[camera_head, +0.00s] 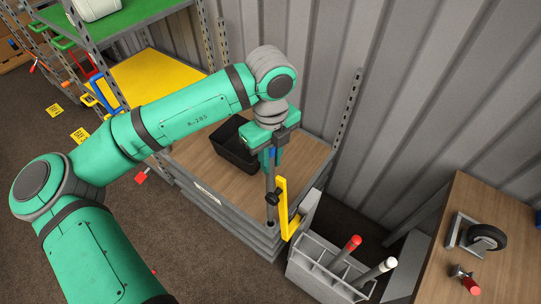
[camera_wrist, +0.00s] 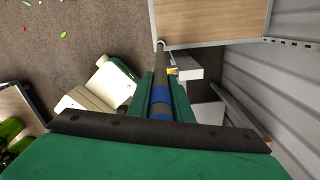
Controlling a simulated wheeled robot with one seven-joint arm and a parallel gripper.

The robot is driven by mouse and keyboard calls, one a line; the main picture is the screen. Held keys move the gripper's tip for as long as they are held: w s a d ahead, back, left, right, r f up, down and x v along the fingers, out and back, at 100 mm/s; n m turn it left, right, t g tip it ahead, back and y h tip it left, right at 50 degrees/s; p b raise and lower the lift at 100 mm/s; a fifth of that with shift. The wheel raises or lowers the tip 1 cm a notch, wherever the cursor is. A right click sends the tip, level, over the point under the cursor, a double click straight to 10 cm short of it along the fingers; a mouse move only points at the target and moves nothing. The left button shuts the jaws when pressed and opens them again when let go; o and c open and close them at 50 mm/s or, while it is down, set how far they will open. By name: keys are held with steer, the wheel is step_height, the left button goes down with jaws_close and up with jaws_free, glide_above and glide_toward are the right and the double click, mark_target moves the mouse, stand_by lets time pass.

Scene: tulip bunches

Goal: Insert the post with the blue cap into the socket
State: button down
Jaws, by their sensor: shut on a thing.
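The post with the blue cap (camera_head: 270,183) hangs roughly upright from my gripper (camera_head: 271,153). Its blue cap (camera_head: 272,152) shows between the green fingers, and its blue bands show in the wrist view (camera_wrist: 160,95). My gripper in the wrist view (camera_wrist: 161,90) is shut on the post near the top. The post's lower part passes beside a yellow bracket (camera_head: 283,200) at the front right corner of the wooden-topped platform. A dark fitting sits around the lower post. I cannot make out the socket opening, or whether the post's lower end is in it.
A grey divided crate (camera_head: 318,256) holds a red-capped post (camera_head: 347,249) and a white-capped post (camera_head: 376,271). A black bin (camera_head: 232,150) sits on the platform (camera_head: 193,147). A wooden bench (camera_head: 437,235) stands right, with a caster (camera_head: 487,237). A corrugated wall closes the back.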

mark_target(272, 168)
steer(key=shift+d+f, duration=0.1)
steer(key=shift+f, duration=1.45)
steer(key=shift+w+f, duration=0.1)
steer(key=shift+f, duration=0.15)
steer(key=shift+d, duration=0.1)
stand_by(0.5)
